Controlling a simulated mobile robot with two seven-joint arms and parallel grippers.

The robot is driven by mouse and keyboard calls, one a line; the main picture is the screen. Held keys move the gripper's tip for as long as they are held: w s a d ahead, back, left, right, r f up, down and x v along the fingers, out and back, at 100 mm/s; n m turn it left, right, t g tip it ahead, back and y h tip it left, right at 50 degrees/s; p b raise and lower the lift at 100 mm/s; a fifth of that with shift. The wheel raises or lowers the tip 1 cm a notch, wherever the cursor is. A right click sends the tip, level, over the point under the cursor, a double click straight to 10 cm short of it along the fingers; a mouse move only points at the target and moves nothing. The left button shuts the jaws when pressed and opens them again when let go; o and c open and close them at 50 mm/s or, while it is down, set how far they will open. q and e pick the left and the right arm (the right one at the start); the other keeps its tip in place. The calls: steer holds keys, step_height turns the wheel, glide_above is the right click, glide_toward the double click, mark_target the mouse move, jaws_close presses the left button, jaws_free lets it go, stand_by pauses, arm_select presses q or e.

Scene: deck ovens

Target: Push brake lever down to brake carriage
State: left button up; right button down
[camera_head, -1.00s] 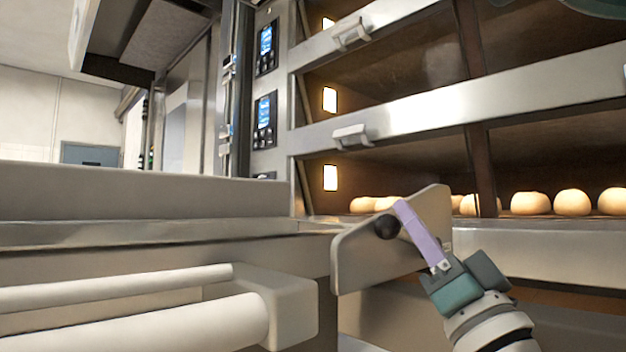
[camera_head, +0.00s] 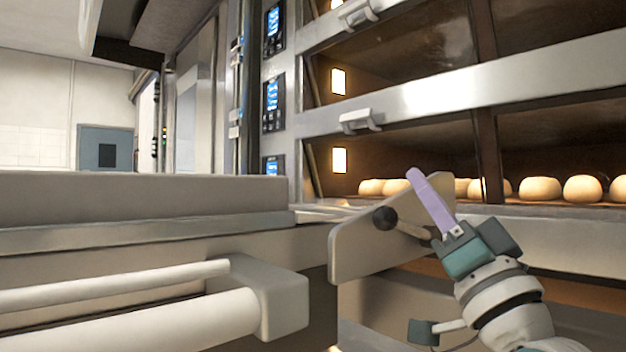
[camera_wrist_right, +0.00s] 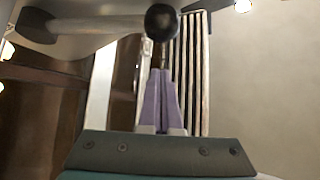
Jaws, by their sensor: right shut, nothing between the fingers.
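The brake lever is a pale rod ending in a black ball knob (camera_head: 385,218), mounted on a beige plate (camera_head: 350,255) at the carriage's right end. In the right wrist view the knob (camera_wrist_right: 162,22) is at top centre, with the rod (camera_wrist_right: 100,25) running left. My right gripper (camera_head: 416,174) has purple fingers, shut and empty. In the head view its tips are above and slightly right of the knob, and the fingers pass in front of the plate. In the wrist view the tips (camera_wrist_right: 160,74) point toward the knob with a visible gap. My left gripper is not in view.
The carriage has a flat top (camera_head: 140,200) and white handle bars (camera_head: 150,325) at front left. Behind it stands a deck oven with steel door handles (camera_head: 360,122), blue control displays (camera_head: 273,105) and several round loaves (camera_head: 540,189) on the lower deck.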

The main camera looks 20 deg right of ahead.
steer(key=shift+s+d+f+b, duration=0.25)
steer(key=shift+s+f+b, duration=0.3)
steer(key=shift+s+f, duration=0.55)
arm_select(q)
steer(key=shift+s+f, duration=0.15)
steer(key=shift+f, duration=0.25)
arm_select(e)
steer(key=v, duration=0.7)
